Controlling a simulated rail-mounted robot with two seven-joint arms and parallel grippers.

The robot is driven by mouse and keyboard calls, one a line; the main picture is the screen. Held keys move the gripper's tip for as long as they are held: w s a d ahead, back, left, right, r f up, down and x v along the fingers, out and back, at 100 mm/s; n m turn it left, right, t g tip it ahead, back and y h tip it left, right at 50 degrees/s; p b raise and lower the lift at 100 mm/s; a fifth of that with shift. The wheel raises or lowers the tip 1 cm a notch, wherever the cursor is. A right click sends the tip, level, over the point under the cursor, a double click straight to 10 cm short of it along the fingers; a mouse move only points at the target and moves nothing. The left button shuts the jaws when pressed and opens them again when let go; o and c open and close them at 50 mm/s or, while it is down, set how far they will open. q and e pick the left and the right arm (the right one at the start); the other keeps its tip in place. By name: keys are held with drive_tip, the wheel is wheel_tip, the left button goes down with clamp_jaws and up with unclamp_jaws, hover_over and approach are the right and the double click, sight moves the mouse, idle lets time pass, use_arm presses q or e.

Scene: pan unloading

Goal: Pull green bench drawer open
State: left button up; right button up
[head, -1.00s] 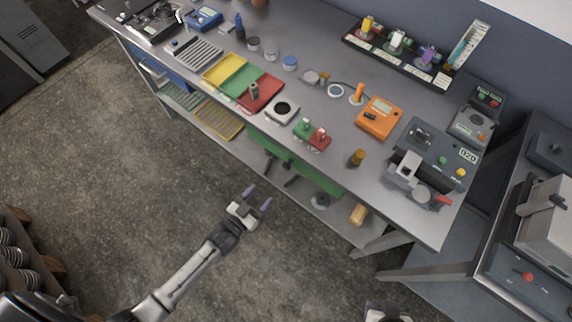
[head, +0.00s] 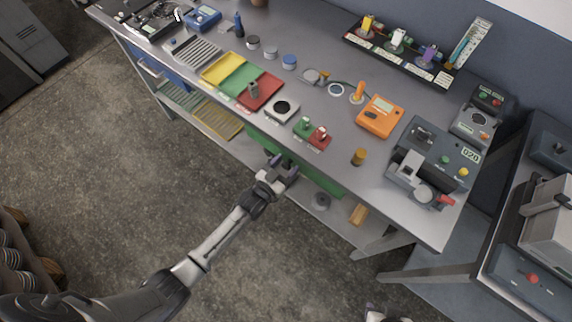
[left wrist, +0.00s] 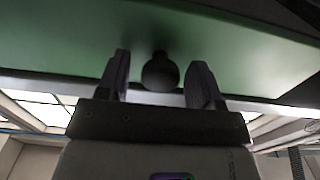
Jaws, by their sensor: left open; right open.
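The green bench drawer (head: 322,180) is under the front edge of the grey workbench (head: 215,110). It looks shut, and my left gripper hides part of its front. My left gripper (head: 284,167) is at the drawer front, open, with its fingers pointing at it. In the left wrist view, the green drawer front (left wrist: 60,42) fills the upper part. A dark round knob (left wrist: 160,72) sits between the two open fingers of my left gripper (left wrist: 160,85), with gaps on both sides. My right gripper (head: 383,314) only just shows at the bottom edge, mostly cut off.
A blue drawer (head: 165,75) is further left under the bench. The lower shelf holds a yellow rack (head: 217,120) and a wooden block (head: 358,214). An orange meter (head: 380,116) and several small items stand on the bench top. The floor before the bench is clear.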

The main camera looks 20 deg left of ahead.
use_arm(q)
drive_tip(key=shift+w, duration=0.1)
clamp_jaws()
idle(0.6)
